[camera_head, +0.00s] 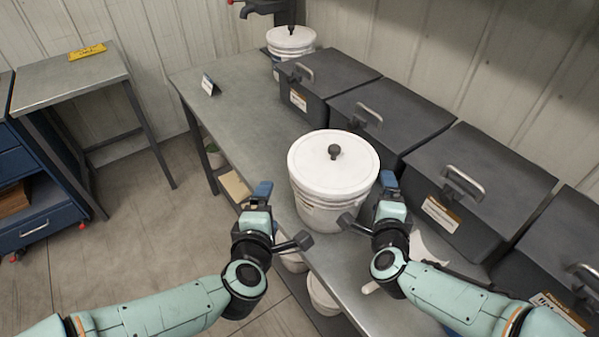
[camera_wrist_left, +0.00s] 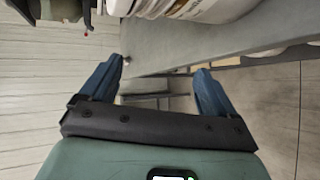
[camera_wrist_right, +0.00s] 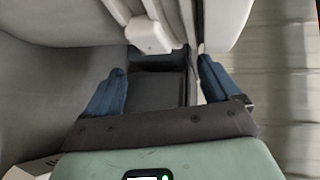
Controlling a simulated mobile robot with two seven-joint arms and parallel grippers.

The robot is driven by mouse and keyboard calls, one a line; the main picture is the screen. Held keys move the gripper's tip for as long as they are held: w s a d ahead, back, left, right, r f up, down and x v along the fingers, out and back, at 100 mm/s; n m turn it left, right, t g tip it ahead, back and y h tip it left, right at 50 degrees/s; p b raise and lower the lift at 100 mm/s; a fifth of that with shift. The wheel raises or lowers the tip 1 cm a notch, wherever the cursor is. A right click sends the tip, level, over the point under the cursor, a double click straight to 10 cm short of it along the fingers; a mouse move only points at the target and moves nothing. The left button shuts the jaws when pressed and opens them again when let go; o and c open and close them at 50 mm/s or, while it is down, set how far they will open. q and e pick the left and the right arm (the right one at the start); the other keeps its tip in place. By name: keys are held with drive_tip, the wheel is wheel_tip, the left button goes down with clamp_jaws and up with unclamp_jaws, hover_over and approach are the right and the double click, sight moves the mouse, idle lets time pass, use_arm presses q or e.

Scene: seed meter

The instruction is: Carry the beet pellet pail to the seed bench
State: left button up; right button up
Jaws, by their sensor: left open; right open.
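A large white lidded pail (camera_head: 333,180) with a dark knob stands upright on the long grey metal bench (camera_head: 240,140). Its side also shows at the top of the left wrist view (camera_wrist_left: 205,8). My left gripper (camera_head: 261,192) is open and empty at the pail's left side, over the bench's edge. My right gripper (camera_head: 388,183) is open close by the pail's right side; contact cannot be told. A second white lidded pail (camera_head: 290,40) stands at the bench's far end. I cannot read a label naming either pail, nor which table is the seed bench.
Several dark lidded boxes (camera_head: 480,170) with metal handles line the bench's wall side. A small card (camera_head: 210,85) stands on its clear far left part. A smaller metal table (camera_head: 70,78) with a yellow sign (camera_head: 87,52) stands far left, beside a blue cabinet (camera_head: 35,215). Floor between is open.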

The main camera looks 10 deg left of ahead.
drive_tip(key=v, duration=0.7)
drive_tip(key=shift+s, duration=0.25)
